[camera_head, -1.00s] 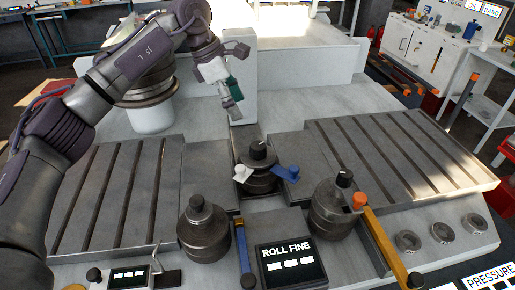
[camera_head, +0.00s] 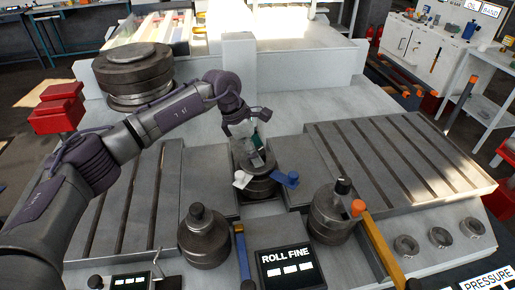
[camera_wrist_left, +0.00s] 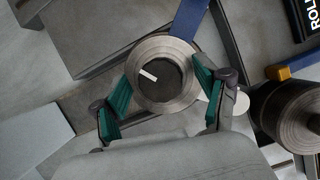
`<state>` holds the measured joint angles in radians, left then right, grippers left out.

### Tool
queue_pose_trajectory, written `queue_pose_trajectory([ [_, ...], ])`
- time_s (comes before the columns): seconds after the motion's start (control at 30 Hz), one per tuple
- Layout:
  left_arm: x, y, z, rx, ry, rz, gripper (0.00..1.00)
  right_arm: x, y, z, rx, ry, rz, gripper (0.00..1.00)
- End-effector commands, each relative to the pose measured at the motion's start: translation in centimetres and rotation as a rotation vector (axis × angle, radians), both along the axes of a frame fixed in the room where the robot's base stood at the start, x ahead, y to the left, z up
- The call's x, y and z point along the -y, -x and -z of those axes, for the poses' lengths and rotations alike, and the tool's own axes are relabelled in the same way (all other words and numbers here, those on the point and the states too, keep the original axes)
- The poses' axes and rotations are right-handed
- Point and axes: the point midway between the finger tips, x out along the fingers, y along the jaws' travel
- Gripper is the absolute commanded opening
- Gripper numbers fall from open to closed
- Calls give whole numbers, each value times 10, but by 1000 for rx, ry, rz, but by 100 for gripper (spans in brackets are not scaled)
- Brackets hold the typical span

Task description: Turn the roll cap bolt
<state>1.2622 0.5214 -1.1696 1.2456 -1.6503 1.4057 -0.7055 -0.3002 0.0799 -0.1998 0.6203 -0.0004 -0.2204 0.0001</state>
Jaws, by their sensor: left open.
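The middle roll (camera_head: 259,188) stands at the centre of the machine; my left gripper (camera_head: 257,155) is over it and hides its cap in the head view. In the left wrist view the roll's cap bolt (camera_wrist_left: 168,82) is a dark round top with a white mark, ringed by grey metal. My left gripper, with teal pads, also shows there (camera_wrist_left: 160,92). It is open, with one finger on either side of the roll top. I cannot tell whether the pads touch it. My right gripper is not in view.
A blue lever (camera_head: 286,179) and a white tab (camera_head: 242,180) stick out beside the middle roll. Two other rolls (camera_head: 205,238) (camera_head: 328,215) stand in front. The ROLL FINE panel (camera_head: 287,266) and an orange-topped lever (camera_head: 378,240) are near. Slotted plates lie either side.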

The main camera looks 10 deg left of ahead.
Motion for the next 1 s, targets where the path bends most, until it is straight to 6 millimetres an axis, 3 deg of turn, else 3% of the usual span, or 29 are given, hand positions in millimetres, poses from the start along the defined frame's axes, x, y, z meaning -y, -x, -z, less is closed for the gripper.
queue_pose_trajectory([
  [0.37, 1, 0, 6, -1, -1, -1, 72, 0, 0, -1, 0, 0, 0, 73],
  [0.7, 1, 0, 5, -1, -1, -1, 15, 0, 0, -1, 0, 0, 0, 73],
  [1.0, 1, 0, 6, 1, -1, -35, 14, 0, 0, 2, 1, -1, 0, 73],
])
